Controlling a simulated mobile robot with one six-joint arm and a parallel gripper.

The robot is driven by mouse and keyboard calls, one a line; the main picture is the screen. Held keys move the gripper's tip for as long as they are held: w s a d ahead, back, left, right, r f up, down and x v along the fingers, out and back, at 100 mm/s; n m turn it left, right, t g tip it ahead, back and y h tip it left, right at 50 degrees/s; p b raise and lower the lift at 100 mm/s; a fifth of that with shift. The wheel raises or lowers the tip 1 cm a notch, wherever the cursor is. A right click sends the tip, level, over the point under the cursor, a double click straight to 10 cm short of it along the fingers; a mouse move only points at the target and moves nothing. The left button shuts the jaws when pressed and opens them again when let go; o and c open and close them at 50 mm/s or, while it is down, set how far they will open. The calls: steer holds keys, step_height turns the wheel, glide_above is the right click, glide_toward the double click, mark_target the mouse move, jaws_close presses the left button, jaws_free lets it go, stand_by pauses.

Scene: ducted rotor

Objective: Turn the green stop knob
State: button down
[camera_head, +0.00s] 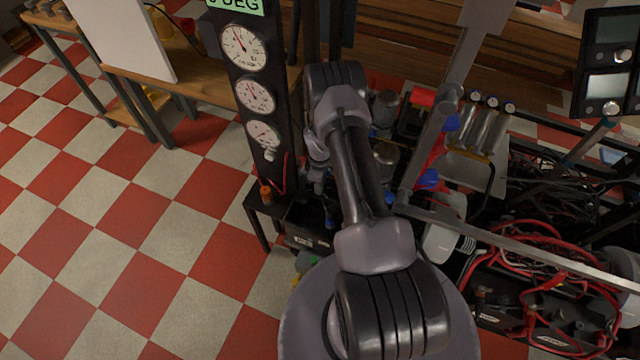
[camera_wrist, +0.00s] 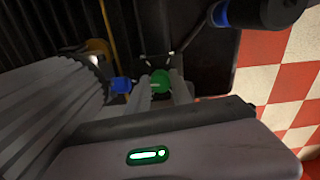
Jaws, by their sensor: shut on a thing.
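The green stop knob (camera_wrist: 160,77) shows in the wrist view as a small round green disc, just ahead of my gripper's fingers. My gripper (camera_wrist: 161,86) has one pale finger on each side of the knob and is shut on it. The fingers partly cover the knob's lower side, and I cannot tell how far it is turned. In the head view my arm reaches over the dark equipment beside the gauge panel, and I cannot make out the green knob there.
A blue knob (camera_wrist: 120,85) sits close to the left finger. A larger blue-ended dark part (camera_wrist: 221,14) is above right. Grey ribbed metal (camera_wrist: 55,110) lies at left. A tall gauge panel (camera_head: 280,108) stands left of my arm; red cables (camera_head: 525,260) lie at right. Checkered floor at left is clear.

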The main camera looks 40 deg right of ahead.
steer(key=shift+n, duration=0.5)
steer(key=c, duration=1.1)
jaws_free()
step_height(320, 180, up, 17)
steer(key=p, duration=0.7)
steer(key=shift+r, duration=0.2)
